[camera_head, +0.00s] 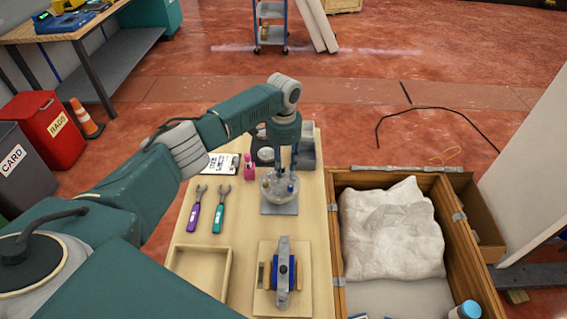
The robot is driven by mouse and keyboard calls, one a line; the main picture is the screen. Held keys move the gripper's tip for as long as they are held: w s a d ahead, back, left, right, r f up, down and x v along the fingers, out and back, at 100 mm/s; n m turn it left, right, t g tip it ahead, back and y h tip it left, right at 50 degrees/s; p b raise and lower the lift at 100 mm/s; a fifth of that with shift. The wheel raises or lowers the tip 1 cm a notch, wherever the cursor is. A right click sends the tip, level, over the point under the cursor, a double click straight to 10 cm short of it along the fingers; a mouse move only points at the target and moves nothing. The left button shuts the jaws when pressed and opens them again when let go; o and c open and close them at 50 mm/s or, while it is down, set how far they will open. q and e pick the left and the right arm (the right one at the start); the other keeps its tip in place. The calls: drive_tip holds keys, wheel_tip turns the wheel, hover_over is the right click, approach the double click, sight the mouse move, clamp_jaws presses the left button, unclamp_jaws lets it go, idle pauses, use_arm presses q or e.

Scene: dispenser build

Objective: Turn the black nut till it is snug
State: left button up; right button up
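My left gripper (284,165) points straight down over a small round, clear-looking part (268,185) on a grey base plate (280,208) on the bench. Its fingers reach down to the top of this part, and I cannot tell whether they are open or closed on something. A small blue piece shows at the part's right side. I cannot make out a black nut; it may be hidden by the fingers or too small to see. My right gripper is not in view.
The wooden bench (205,232) holds purple (194,212) and teal (220,212) wrenches, an empty tray (174,262), a fixture with a grey bar (283,262), a pink bottle (249,172) and a clipboard (213,164). A crate (338,262) with white wrapping stands right.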

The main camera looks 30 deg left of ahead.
use_arm(q)
drive_tip(key=shift+f, duration=0.1)
drive_tip(key=c, duration=0.7)
clamp_jaws()
